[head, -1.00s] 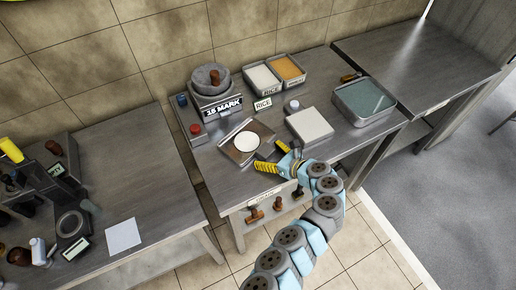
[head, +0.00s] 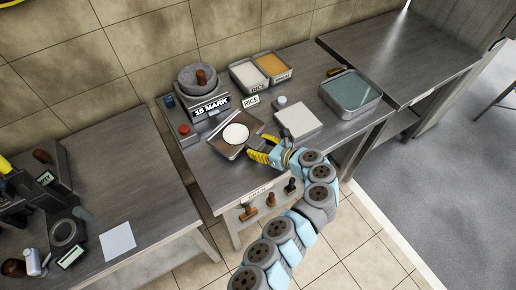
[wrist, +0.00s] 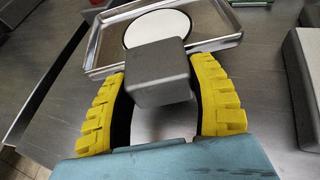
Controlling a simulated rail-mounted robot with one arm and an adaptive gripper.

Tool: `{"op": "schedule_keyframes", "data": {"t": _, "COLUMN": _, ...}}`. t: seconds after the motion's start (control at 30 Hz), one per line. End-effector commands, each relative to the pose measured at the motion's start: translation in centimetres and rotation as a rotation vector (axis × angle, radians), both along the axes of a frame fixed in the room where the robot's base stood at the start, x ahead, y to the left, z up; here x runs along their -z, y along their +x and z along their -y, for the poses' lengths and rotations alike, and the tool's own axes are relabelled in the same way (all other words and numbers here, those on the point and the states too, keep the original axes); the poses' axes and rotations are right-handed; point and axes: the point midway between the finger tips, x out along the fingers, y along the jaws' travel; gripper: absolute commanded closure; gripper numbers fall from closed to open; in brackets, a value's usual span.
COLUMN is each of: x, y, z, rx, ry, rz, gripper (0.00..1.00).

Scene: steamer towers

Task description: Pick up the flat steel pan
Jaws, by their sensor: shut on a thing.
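The flat steel pan (head: 222,148) is a shallow square tray on the middle table, with a white disc (head: 236,134) lying in it. The pan's near rim also shows at the top of the wrist view (wrist: 216,43). My gripper (head: 263,149) is at the pan's near right side, its yellow fingers closed in. In the wrist view, the fingers stand on both sides of a grey block (wrist: 162,75) at the pan's near edge, which looks like its handle, and grip it. The block hides part of the disc and rim. I cannot tell whether the pan is clear of the table.
A pale square block (head: 298,119) lies just right of my gripper. Behind are a stamped "25 MARK" box (head: 208,106), a rice tray (head: 250,76) and an orange-filled tray (head: 273,66). A teal-filled tray (head: 350,92) stands at right. A red button (head: 184,130) is left of the pan.

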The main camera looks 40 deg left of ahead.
Motion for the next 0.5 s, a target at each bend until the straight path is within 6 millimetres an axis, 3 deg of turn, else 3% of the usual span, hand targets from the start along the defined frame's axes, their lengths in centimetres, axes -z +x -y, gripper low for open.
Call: {"op": "schedule_keyframes", "data": {"t": 0.5, "x": -3.9, "y": -3.1, "z": 1.5, "rx": 0.004, "ry": 0.002, "rz": -0.004, "gripper": 0.82}}
